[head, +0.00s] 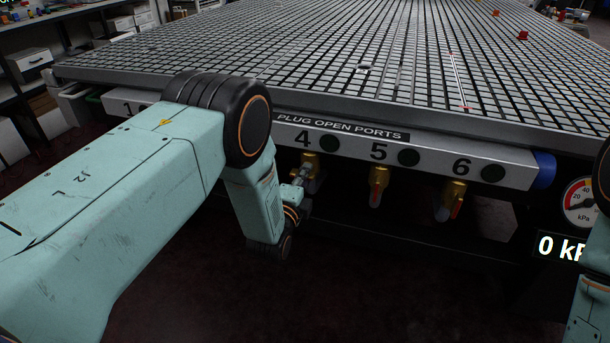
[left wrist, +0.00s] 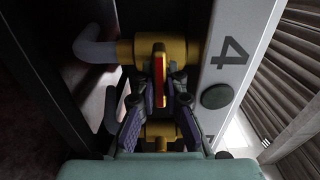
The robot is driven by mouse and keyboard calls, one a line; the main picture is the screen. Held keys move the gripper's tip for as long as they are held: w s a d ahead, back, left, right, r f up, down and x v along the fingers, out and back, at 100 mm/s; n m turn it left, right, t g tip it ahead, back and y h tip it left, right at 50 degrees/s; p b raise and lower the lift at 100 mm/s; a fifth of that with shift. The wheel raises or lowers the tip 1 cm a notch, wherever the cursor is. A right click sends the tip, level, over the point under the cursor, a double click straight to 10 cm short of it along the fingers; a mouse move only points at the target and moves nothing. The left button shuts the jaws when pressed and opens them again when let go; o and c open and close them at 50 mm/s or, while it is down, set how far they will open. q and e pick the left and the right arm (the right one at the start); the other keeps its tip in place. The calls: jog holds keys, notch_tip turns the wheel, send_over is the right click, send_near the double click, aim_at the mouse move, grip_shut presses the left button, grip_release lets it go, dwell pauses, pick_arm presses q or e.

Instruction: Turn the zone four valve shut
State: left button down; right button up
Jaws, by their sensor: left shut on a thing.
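The zone four valve is a brass body (head: 311,160) under the number 4 on the table's front rail. My left gripper (head: 298,181) reaches it from below and in front, and partly hides it. In the left wrist view the brass body (left wrist: 128,52) lies across the picture with a grey elbow pipe at its left end. Its red and orange handle (left wrist: 160,75) appears to run up and down, across the body. The fingers of my left gripper (left wrist: 166,98) are shut on this handle from both sides. My right gripper is out of view.
Valve five (head: 378,184) and valve six (head: 452,200) hang to the right with red handles pointing down. The gauge (head: 580,200) is at the right edge, above a 0 reading. Small red blocks (head: 522,36) lie on the grid table (head: 330,75).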

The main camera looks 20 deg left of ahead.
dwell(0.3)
pick_arm(q)
jog(key=c, duration=1.4)
grip_release()
jog(key=shift+s, duration=0.1)
jog(key=s, duration=1.2)
jog(key=shift+a, duration=0.25)
